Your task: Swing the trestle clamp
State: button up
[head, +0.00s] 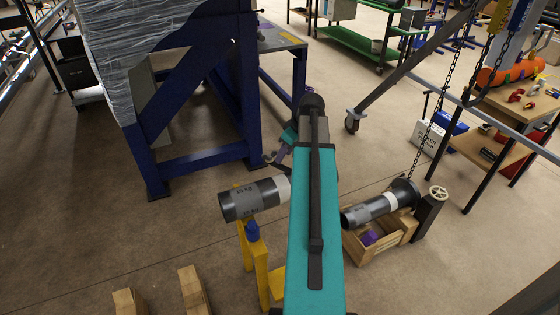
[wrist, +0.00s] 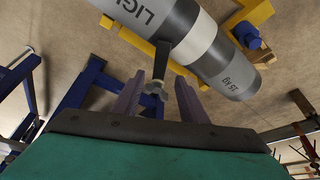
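A dark grey pipe with a pale band (head: 252,198) lies across a yellow trestle (head: 259,262) left of my arm. The pipe also shows in the wrist view (wrist: 190,45), with part of the yellow trestle (wrist: 128,36) beside it. What looks like the trestle clamp is a dark lever (wrist: 164,62) with a grey end, reaching from the pipe toward my gripper. My gripper (wrist: 160,82) is open, with one finger on each side of the lever's end and gaps visible. I cannot tell its exact depth. In the head view my arm hides the clamp.
A second pipe (head: 381,208) lies over a wooden crate (head: 383,246) to the right, near a hanging chain (head: 424,140). A dark blue rack (head: 203,165) stands behind. Wooden posts (head: 195,290) stand at front left; floor further left is clear.

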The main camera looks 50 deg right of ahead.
aim_at(281, 166)
jog(key=shift+x, duration=2.65)
jog(key=shift+c, duration=0.3)
grip_shut()
